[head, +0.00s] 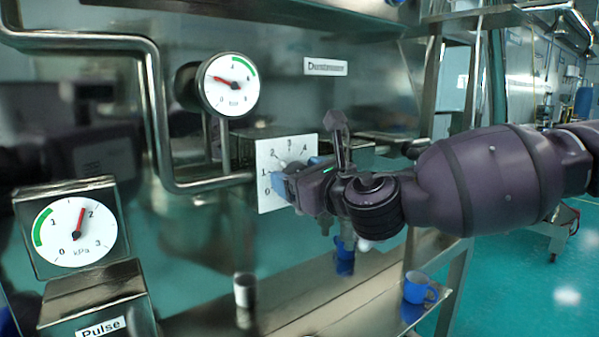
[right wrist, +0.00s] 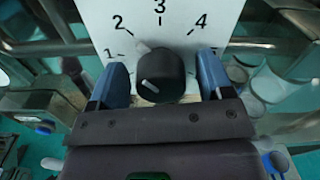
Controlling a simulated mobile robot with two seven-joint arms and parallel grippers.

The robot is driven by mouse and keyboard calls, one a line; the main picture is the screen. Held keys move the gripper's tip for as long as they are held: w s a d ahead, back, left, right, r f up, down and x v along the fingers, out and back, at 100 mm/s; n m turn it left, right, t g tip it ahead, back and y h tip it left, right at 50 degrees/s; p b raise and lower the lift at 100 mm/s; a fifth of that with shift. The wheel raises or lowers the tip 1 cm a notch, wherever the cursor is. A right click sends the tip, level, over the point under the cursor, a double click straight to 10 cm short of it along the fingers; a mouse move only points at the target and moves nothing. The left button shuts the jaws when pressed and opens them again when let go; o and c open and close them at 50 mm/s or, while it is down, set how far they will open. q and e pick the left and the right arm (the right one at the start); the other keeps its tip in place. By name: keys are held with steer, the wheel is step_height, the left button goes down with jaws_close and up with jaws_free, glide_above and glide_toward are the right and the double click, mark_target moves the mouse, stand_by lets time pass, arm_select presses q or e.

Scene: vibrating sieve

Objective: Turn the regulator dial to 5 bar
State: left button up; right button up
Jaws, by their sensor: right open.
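The regulator dial is a black knob (right wrist: 161,75) on a white plate (right wrist: 203,14) with numbers around it; 1 to 4 are readable in the right wrist view. A pale pointer tip at the knob's upper left points roughly toward 2. My right gripper (right wrist: 163,64) is open, with one blue finger on each side of the knob; I cannot tell whether they touch it. In the head view my right gripper (head: 298,171) covers most of the knob and the plate's lower right (head: 266,150). The round bar gauge (head: 231,84) above has its red needle pointing left. My left gripper is out of view.
A second gauge marked kPa (head: 75,232) stands at lower left above a "Pulse" label (head: 102,327). A metal pipe (head: 158,110) bends beside the dial plate.

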steer(key=shift+c, duration=0.3)
steer(key=c, duration=0.9)
steer(key=shift+o, duration=0.2)
